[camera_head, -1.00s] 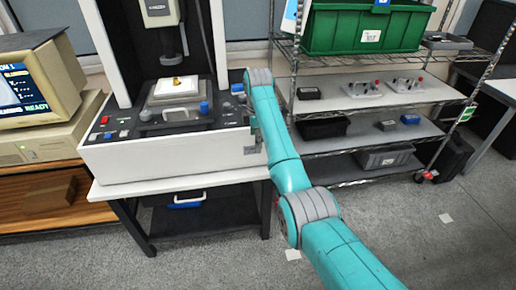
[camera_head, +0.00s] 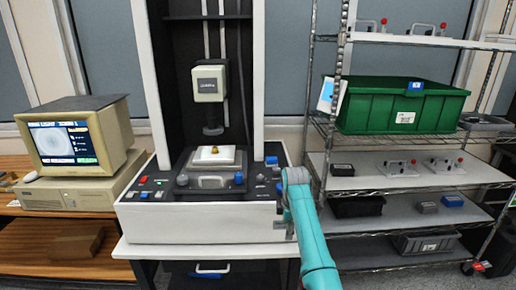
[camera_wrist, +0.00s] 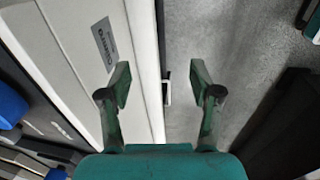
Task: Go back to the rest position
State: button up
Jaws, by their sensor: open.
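My gripper (camera_wrist: 160,90) shows in the wrist view with its two green fingers spread apart and nothing between them. Below the fingers are the white front edge of the measuring machine (camera_wrist: 142,60) and the grey floor (camera_wrist: 210,40). In the head view my teal arm reaches up to the right front corner of the white machine base (camera_head: 200,228). A small brass-coloured part (camera_head: 214,150) sits on a white plate on the machine's stage (camera_head: 211,181), below the grey probe head (camera_head: 210,84).
A beige computer (camera_head: 75,140) stands on a wooden bench (camera_head: 45,262) at left. A wire shelf (camera_head: 395,180) at right holds a green bin (camera_head: 400,106), metal fixtures and dark boxes, close beside my arm. A dark bin (camera_head: 425,242) is on its lower shelf.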

jog(key=s+d+f+m+t, duration=0.15)
jog(key=s+f, duration=0.45)
jog(key=f, duration=0.6)
jog(key=s+f+m+t, duration=0.25)
jog(key=s+f, duration=0.45)
jog(key=f, duration=0.4)
jog(key=s+d+f+m+t, duration=0.15)
jog(key=s+f, duration=0.25)
jog(key=s, duration=0.6)
jog(key=s+d+f+m+t, duration=0.1)
jog(key=s+f+m, duration=0.2)
jog(key=s, duration=0.8)
jog(key=s+r+m+t, duration=0.2)
jog(key=s+r, duration=0.2)
jog(key=s, duration=0.6)
jog(key=s+r+m+t, duration=0.1)
jog(key=s+r+m, duration=0.3)
jog(key=s, duration=0.7)
jog(key=s+r+m+t, duration=0.1)
jog(key=s+r, duration=0.5)
jog(key=r, duration=0.4)
jog(key=s+d+r+m+t, duration=0.1)
jog(key=s+r+m+t, duration=0.1)
jog(key=s+r, duration=0.4)
notch_tip(320, 180, up, 5)
jog(key=shift+s+r, duration=0.1)
jog(key=shift+s, duration=0.25)
